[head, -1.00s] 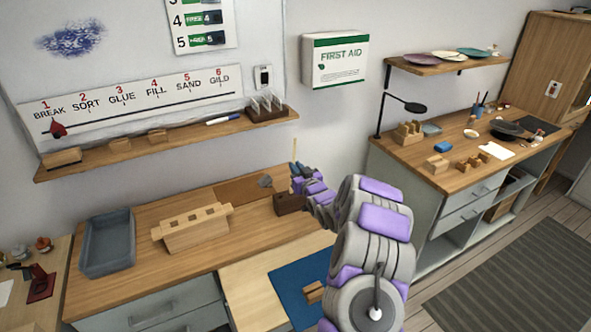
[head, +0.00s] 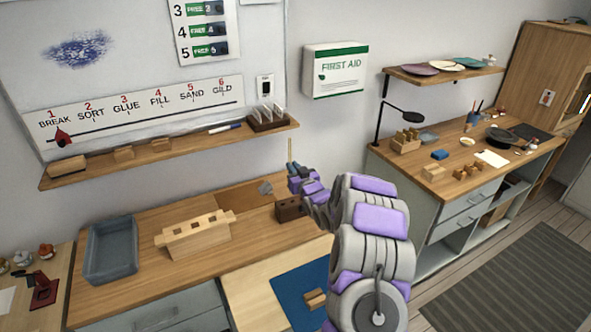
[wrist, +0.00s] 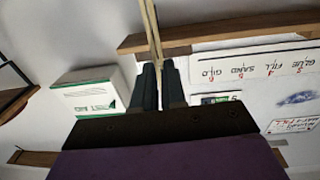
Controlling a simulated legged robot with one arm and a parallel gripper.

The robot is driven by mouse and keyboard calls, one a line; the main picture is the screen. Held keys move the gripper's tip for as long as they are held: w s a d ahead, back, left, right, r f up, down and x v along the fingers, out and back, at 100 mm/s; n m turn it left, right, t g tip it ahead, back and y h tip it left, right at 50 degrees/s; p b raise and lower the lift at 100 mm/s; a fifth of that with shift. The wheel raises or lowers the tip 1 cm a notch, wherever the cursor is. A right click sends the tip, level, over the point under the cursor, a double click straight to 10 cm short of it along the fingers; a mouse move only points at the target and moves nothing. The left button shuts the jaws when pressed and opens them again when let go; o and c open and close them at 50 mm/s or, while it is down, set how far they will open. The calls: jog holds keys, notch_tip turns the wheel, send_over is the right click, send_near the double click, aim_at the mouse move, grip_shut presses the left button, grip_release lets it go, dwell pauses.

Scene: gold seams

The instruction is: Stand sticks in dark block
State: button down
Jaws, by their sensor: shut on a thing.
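My gripper (head: 295,172) is shut on a thin pale stick (head: 290,151), which points up from it. In the wrist view, the stick (wrist: 152,30) runs out from between the dark fingertips (wrist: 160,72); I cannot tell whether it is one stick or two close together. The dark block (head: 290,209) sits on the wooden bench just below my gripper, partly behind my arm. The stick is above the block and apart from it. The block's holes are too small to make out clearly.
A notched wooden rack (head: 193,236) and a grey tray (head: 112,248) stand to the left on the bench. A blue mat (head: 292,285) with a small wooden piece lies in front. A wall shelf (head: 190,150) runs behind. The bench between rack and block has free room.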

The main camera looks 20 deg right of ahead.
jog(key=f, duration=0.1)
jog(key=f+b, duration=0.1)
jog(key=f, duration=0.1)
jog(key=shift+d, duration=0.35)
dwell(0.4)
jog(key=shift+d+f, duration=0.15)
jog(key=shift+f, duration=0.3)
notch_tip(320, 180, down, 6)
jog(key=shift+f+b, duration=0.2)
jog(key=shift+b, duration=0.25)
dwell(2.4)
jog(key=c, duration=1.1)
grip_release()
